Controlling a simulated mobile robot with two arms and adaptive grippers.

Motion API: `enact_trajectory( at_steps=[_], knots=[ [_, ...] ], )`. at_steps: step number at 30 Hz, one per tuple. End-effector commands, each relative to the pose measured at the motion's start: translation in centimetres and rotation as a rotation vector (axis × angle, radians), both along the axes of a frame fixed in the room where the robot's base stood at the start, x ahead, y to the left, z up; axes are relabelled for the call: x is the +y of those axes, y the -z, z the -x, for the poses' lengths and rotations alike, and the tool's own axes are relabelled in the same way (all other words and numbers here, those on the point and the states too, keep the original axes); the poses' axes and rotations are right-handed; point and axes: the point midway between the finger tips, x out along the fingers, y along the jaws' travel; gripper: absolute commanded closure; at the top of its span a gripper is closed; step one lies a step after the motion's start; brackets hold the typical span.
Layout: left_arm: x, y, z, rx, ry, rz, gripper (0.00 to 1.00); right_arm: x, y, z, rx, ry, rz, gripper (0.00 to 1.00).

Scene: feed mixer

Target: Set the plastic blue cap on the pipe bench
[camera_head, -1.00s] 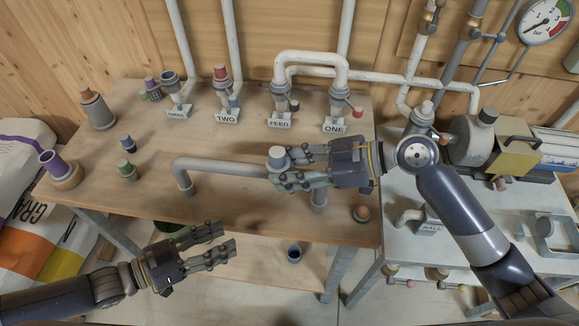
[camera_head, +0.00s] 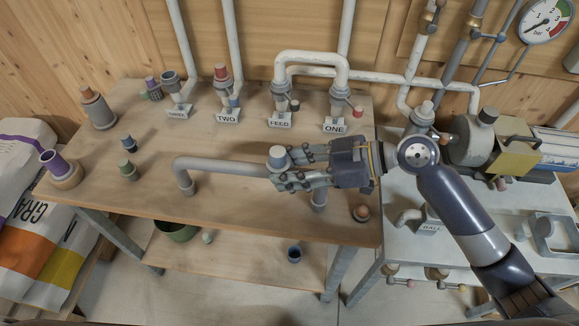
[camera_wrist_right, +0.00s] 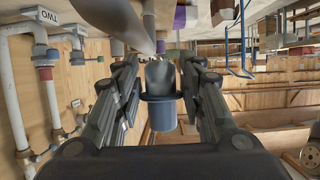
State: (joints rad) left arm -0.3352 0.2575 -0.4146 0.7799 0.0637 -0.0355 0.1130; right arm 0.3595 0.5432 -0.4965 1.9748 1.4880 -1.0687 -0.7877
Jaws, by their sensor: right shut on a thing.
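My right gripper (camera_head: 295,168) reaches in from the right over the pipe bench (camera_head: 235,200). It is shut on a blue-topped grey cap (camera_head: 277,155), held blue end up. In the right wrist view the blue cap (camera_wrist_right: 162,114) with its dark rim sits between the fingers, with a grey part beyond it. The held cap is at the grey bent pipe (camera_head: 225,167) lying along the bench; whether it touches the pipe or bench is hidden by the fingers. My left gripper is out of view.
Small blue (camera_head: 128,143) and green-topped (camera_head: 127,170) pieces stand at left. Labelled pipe stubs line the back, including FEED (camera_head: 280,122) and ONE (camera_head: 335,126). An orange-topped piece (camera_head: 361,212) is near the right edge. A blue cup (camera_head: 294,253) is on the lower shelf.

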Motion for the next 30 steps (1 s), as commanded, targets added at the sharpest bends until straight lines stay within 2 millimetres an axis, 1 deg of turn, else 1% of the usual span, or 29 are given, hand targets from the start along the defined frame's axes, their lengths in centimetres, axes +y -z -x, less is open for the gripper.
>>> enact_trajectory(
  at_steps=[1,3,7,11,16,19,20,23,26,30],
  knots=[
    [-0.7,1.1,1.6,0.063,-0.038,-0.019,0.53,0.0,-0.1,0.0,-0.001,0.001,-0.001,0.89],
    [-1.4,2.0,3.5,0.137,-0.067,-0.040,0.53,0.0,-0.1,0.0,-0.001,0.001,-0.001,0.89],
    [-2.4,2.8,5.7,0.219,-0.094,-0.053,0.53,0.0,-0.1,0.0,-0.001,0.001,-0.001,0.89],
    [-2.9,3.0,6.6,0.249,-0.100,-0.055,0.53,0.0,-0.1,0.0,0.000,0.000,-0.001,0.89],
    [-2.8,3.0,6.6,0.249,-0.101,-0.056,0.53,-0.1,-0.1,0.0,-0.001,0.004,-0.001,0.89],
    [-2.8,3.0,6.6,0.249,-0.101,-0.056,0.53,-0.9,-0.2,0.0,0.000,0.025,0.000,0.89],
    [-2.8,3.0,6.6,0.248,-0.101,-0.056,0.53,-1.3,-0.3,0.0,-0.001,0.035,0.000,0.89],
    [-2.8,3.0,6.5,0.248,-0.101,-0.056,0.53,-3.2,-0.6,0.1,0.001,0.088,0.001,0.89],
    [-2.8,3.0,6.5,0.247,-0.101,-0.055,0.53,-6.1,-1.0,0.3,0.001,0.162,0.002,0.89],
    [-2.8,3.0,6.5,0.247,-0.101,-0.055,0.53,-10.4,-1.4,1.0,0.004,0.270,0.002,0.89]
  ],
)
